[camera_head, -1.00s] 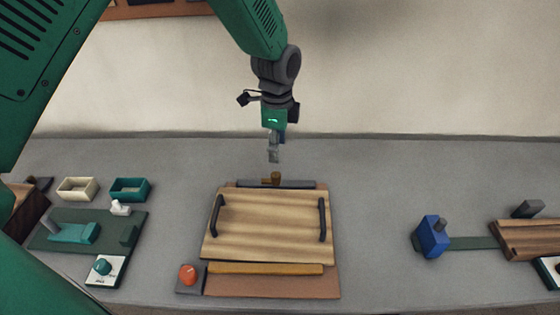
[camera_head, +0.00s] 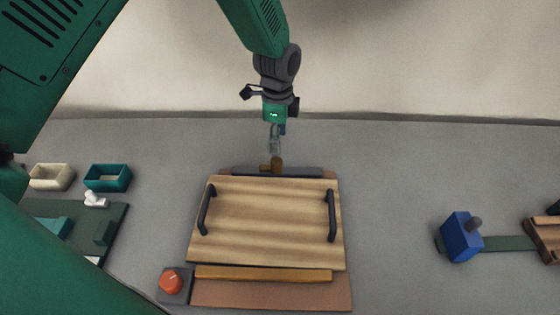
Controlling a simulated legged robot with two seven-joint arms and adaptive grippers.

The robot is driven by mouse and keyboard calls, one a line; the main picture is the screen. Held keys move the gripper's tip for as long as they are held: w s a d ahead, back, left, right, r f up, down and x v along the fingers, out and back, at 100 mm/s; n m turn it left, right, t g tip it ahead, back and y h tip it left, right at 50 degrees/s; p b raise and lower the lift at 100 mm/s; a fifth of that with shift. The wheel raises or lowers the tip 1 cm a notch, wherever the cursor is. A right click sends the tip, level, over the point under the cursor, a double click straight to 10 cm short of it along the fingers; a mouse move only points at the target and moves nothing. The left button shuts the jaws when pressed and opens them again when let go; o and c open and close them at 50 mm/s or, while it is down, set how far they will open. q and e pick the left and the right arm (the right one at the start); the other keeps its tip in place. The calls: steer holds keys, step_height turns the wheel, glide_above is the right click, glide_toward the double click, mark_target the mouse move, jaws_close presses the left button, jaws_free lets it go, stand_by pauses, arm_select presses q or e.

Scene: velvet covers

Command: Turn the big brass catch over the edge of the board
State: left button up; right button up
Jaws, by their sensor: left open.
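The big brass catch (camera_head: 276,164) sits at the middle of the far edge of the wooden board (camera_head: 265,222), on a dark strip. The board is striped light wood with a dark handle at each side, and lies slightly askew on a brown base. My left gripper (camera_head: 275,151) points down just above and behind the catch, its fingertips very close to it. It is open; I cannot tell whether it touches the catch. My right gripper is out of view.
An orange-red knob (camera_head: 170,282) stands at the board's front left, beside a yellow-brown bar (camera_head: 263,273). Cream (camera_head: 52,177) and teal (camera_head: 108,178) trays lie left. A blue block (camera_head: 462,237) stands right. The grey table between is clear.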

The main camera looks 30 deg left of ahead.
mark_target(276, 159)
arm_select(q)
steer(key=f, duration=0.2)
steer(key=a+f, duration=0.1)
steer(key=f, duration=0.5)
steer(key=shift+a+f, duration=0.15)
steer(key=shift+f, duration=0.1)
steer(key=shift+d+f, duration=0.4)
steer(key=shift+d, duration=0.35)
steer(key=shift+a, duration=0.35)
steer(key=c, duration=0.3)
steer(key=shift+a+f, duration=0.1)
steer(key=shift+a, duration=0.15)
steer(key=c, duration=0.8)
